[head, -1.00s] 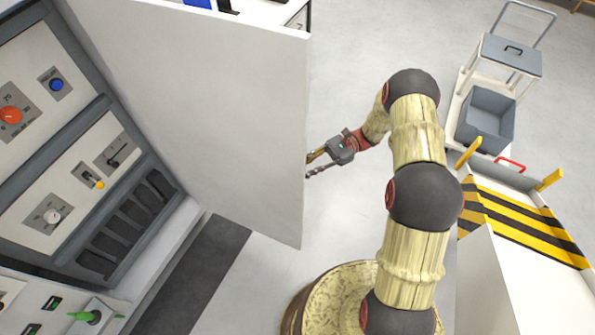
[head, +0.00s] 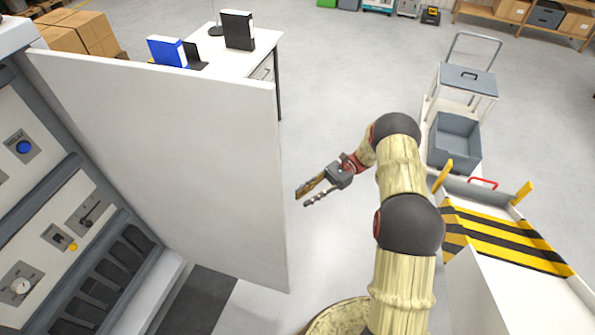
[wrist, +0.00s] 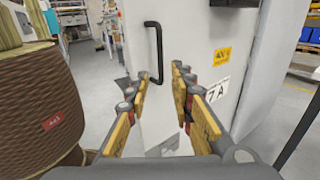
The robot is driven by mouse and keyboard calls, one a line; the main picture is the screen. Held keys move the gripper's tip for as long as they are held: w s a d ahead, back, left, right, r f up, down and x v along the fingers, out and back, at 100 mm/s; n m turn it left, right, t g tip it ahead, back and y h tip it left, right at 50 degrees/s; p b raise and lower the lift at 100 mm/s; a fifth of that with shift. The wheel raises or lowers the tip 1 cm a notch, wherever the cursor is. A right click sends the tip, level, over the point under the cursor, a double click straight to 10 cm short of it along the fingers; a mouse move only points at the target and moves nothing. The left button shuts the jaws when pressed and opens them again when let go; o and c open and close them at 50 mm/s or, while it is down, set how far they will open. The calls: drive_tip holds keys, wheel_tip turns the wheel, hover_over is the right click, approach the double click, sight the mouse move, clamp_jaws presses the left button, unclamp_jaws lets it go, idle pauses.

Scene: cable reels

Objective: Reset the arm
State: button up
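My gripper (head: 308,193) is in the middle of the head view, to the right of the open cabinet door (head: 170,150). Its two fingers are apart with nothing between them. In the wrist view the fingers (wrist: 153,88) are also spread, and the door's outer face (wrist: 212,45) with a black handle (wrist: 153,52) shows beyond them. The gripper looks apart from the handle, though the exact gap is hard to tell. My arm is bent and reaches forward from the lower right of the head view.
The cabinet panel (head: 70,215) with knobs and switches is at the left. A white desk (head: 235,50) stands behind the door. A cart with a grey bin (head: 455,140) and a striped ramp (head: 505,235) are at the right. A brown cable reel (wrist: 40,100) is at the wrist view's left.

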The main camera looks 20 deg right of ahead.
drive_tip(key=s+d+f+n+h, duration=0.1)
drive_tip(key=s+f+n+h, duration=0.2)
drive_tip(key=s+f+h, duration=0.4)
drive_tip(key=s+a+r+n+t+h, duration=0.1)
drive_tip(key=s+r+n+t+h, duration=0.2)
drive_tip(key=r, duration=0.9)
drive_tip(key=s+r+n+t+h, duration=0.3)
drive_tip(key=s+r, duration=0.4)
drive_tip(key=r, duration=0.6)
drive_tip(key=s+a+r+n+t+h, duration=0.1)
drive_tip(key=s+r+n+t+h, duration=0.3)
drive_tip(key=r, duration=0.8)
drive_tip(key=shift+s+a+r+n+t, duration=0.15)
drive_tip(key=shift+s+a+n+t, duration=0.3)
drive_tip(key=shift+s+t, duration=0.45)
drive_tip(key=shift+d, duration=0.1)
